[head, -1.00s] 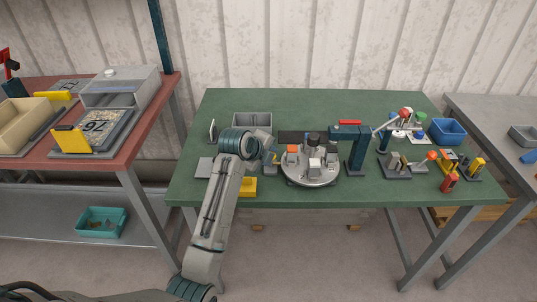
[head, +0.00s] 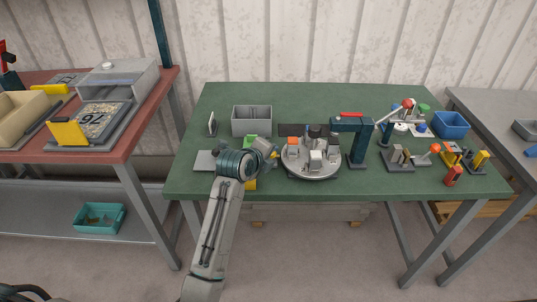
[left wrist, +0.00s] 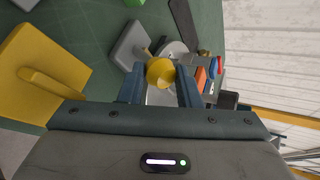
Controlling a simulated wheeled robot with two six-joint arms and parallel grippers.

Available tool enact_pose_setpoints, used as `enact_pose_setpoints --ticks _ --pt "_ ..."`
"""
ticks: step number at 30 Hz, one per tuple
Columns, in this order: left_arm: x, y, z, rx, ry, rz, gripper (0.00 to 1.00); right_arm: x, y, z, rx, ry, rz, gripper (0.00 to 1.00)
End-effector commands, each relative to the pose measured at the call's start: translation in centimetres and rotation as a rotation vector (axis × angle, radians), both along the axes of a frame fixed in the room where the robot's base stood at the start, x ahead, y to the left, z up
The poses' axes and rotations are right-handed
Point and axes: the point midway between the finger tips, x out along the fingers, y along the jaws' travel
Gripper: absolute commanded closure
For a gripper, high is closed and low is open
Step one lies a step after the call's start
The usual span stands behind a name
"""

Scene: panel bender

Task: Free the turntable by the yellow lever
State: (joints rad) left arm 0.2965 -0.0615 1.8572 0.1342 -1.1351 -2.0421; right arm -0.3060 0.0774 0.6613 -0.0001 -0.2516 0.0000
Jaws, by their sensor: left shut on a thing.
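The turntable (head: 311,175) is a round grey disc with several small blocks on it, in the middle of the green table. My left gripper (head: 274,156) is at its left edge in the head view. In the left wrist view the fingers (left wrist: 160,88) are shut on the round yellow knob of the yellow lever (left wrist: 160,71). The lever rises from a grey base (left wrist: 131,45) beside the disc, which is partly hidden behind the knob. In the head view my gripper hides most of the lever. My right gripper is in no view.
A yellow block with a handle (left wrist: 45,75) lies near my left gripper. A grey bin (head: 252,121) and a green object (head: 250,142) stand behind it. A dark blue post with an arm (head: 357,145) stands right of the disc. Small fixtures and a blue bin (head: 449,125) fill the right side.

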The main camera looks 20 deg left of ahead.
Motion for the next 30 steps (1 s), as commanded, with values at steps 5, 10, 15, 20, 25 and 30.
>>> enact_pose_setpoints --ticks 5,10,15,20,25,30 --pt "-0.1 0.0 -0.2 0.001 0.005 0.000 0.52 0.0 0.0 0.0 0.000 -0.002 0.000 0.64" --pt "0.0 0.0 -0.2 0.001 0.004 0.000 0.48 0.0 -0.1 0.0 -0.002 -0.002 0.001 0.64" --pt "-0.2 0.0 -0.1 0.001 0.003 0.000 0.48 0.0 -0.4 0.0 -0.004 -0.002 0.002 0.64" --pt "-1.6 0.3 0.8 0.000 0.001 0.000 0.48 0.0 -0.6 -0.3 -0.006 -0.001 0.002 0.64" --pt "-4.4 0.9 2.4 0.001 0.001 0.000 0.48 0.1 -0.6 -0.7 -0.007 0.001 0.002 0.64" --pt "-7.2 1.4 4.1 0.002 0.000 0.001 0.48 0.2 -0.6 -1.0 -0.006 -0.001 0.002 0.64"
